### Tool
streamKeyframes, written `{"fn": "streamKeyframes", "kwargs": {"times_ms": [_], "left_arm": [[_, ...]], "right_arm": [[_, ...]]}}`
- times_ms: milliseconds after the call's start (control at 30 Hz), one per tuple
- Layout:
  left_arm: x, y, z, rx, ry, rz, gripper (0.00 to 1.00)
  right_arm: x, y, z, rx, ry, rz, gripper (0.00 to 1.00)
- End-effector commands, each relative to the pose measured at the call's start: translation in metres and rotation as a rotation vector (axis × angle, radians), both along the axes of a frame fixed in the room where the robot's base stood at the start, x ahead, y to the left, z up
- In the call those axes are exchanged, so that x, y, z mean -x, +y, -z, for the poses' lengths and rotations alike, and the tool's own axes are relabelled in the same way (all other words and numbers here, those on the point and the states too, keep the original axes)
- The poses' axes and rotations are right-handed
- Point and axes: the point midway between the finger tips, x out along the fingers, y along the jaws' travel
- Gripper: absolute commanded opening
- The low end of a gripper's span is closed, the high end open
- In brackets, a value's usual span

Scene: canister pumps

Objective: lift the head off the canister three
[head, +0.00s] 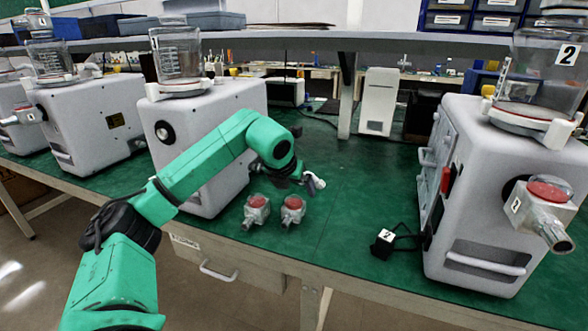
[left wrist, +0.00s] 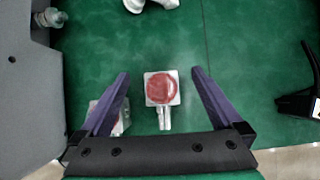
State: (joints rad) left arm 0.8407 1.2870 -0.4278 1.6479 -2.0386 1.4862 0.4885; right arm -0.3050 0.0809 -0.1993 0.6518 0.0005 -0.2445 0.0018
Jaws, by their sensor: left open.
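Two pump heads with red round tops and pale metal bodies lie on the green table, a left one (head: 257,209) and a right one (head: 292,209). My left gripper (head: 312,182) is open and empty above the table, just behind them. In the left wrist view, one red-topped head (left wrist: 161,88) shows between the open fingers (left wrist: 160,82), apart from both. Another is partly hidden behind the left finger. The grey middle machine (head: 230,125) has a bare dark round port and a clear canister (head: 177,53) on top. No number three is readable. My right gripper is not in view.
A grey machine labelled 2 (head: 470,180) stands at right with a red-topped head (head: 545,205) mounted on it. A small black item with a white tag (head: 384,240) lies before it. More machines (head: 90,115) stand at left. The table's middle is mostly clear.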

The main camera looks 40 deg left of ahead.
Motion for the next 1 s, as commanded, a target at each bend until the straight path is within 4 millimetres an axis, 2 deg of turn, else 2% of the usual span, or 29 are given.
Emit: {"fn": "streamKeyframes", "kwargs": {"times_ms": [33,600,1000], "left_arm": [[0.0,0.0,-0.007,0.0,0.0,0.0,1.0],[0.0,0.0,-0.042,0.0,0.0,0.0,1.0],[0.0,0.0,-0.042,0.0,0.0,0.0,1.0]], "right_arm": [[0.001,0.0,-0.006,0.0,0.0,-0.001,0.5],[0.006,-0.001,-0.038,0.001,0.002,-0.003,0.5],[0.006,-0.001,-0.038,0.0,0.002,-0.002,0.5]]}}
